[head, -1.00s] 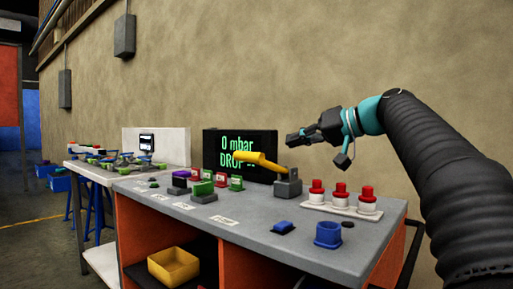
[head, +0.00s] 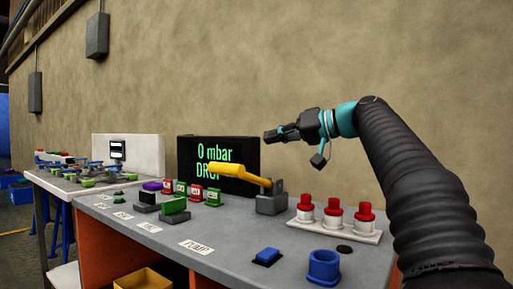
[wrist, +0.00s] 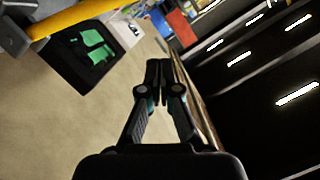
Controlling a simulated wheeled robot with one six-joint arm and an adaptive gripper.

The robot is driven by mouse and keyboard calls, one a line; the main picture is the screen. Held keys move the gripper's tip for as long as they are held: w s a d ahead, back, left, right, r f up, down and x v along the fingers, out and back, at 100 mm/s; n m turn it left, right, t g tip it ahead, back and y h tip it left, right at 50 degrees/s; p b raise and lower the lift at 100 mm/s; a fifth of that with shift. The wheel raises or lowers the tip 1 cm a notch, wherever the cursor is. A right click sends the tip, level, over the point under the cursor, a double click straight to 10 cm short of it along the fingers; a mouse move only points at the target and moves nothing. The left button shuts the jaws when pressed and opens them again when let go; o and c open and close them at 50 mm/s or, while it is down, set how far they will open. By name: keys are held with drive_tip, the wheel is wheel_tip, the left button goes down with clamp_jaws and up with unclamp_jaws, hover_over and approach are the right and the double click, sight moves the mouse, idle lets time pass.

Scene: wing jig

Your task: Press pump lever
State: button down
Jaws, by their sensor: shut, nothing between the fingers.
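The pump lever (head: 240,174) is a yellow handle on a grey pivot block (head: 272,199) on the grey bench, above the PUMP label (head: 196,247). The handle slopes up to the left, in front of the dark display. My gripper (head: 268,136) is shut and empty, in the air above the lever and apart from it, pointing left. In the wrist view the shut fingers (wrist: 165,75) show in the middle. There the yellow lever (wrist: 75,17) crosses the upper left corner, clear of the fingers.
The black display (head: 218,158) reads "0 mbar" and a partly covered "DROP". Right of the lever stand red-capped white bottles (head: 334,219). In front are a blue block (head: 267,257) and a blue cup (head: 324,266). Green and red blocks (head: 197,192) stand left. The air around my gripper is clear.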

drive_tip(key=w+a+f, duration=0.2)
drive_tip(key=a+f, duration=0.3)
drive_tip(key=a, duration=0.4)
drive_tip(key=shift+w+b, duration=0.35)
drive_tip(key=shift+f, duration=0.1)
wheel_tip(320, 180, down, 8)
drive_tip(key=s+a+n+t+h+b, duration=0.1)
drive_tip(key=s+n+b, duration=0.1)
drive_tip(key=b, duration=0.8)
drive_tip(key=shift+a+n+b, duration=0.35)
drive_tip(key=shift+n+b, duration=0.05)
drive_tip(key=shift+n, duration=0.1)
